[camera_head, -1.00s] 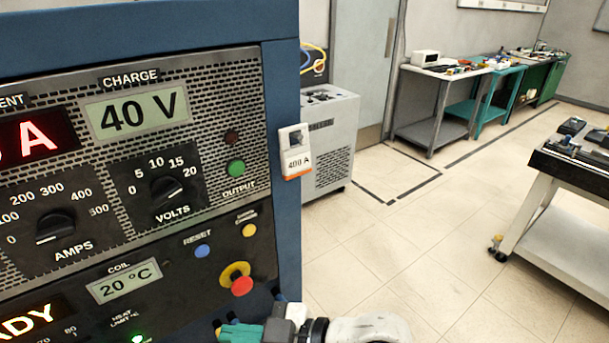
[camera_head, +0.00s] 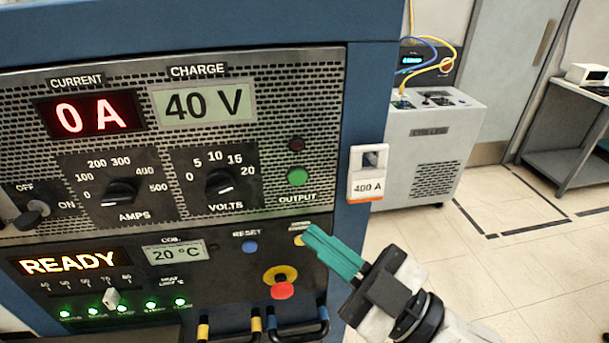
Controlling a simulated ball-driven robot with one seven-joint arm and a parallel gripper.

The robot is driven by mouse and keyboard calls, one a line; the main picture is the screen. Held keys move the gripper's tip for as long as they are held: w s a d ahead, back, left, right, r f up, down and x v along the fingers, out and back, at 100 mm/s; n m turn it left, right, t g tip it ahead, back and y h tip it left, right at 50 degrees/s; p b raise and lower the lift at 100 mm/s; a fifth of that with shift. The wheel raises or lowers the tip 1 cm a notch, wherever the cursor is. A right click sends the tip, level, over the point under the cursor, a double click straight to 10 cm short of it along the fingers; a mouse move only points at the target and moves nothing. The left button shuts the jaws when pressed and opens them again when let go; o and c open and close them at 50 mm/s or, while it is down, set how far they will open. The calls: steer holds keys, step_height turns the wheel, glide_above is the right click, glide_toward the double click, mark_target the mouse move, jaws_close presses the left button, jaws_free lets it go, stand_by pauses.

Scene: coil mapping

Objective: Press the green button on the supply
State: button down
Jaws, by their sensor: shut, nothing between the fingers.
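The supply (camera_head: 367,75) is a blue cabinet with a metal front panel on the left. Its green button (camera_head: 298,177) sits above the OUTPUT label, below a dark red lamp (camera_head: 297,144). My gripper (camera_head: 308,232) has teal fingers and is shut and empty. Its tips are below the green button in the picture, over the yellow button (camera_head: 299,240), which they partly cover. I cannot tell whether the tips touch the panel. The displays read 0 A, 40 V, READY and 20 °C.
A blue RESET button (camera_head: 250,247) and a red stop knob (camera_head: 282,290) on a yellow ring are near my gripper. A 400 A tag box (camera_head: 367,174) hangs on the cabinet edge. A grey machine (camera_head: 432,150) stands behind.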

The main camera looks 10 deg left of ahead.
mark_target(309, 194)
steer(key=shift+w, duration=0.1)
steer(key=shift+w+a, duration=0.4)
steer(key=shift+w, duration=0.95)
steer(key=shift+w+a, duration=0.45)
steer(key=shift+w, duration=0.95)
steer(key=shift+w+a, duration=0.4)
steer(key=shift+w, duration=0.95)
steer(key=shift+w+f+b, duration=0.1)
steer(key=shift+w+b, duration=0.05)
steer(key=shift+b, duration=0.25)
steer(key=shift+w+a+b, duration=0.1)
steer(key=shift+w+b, duration=0.15)
steer(key=shift+b, duration=0.05)
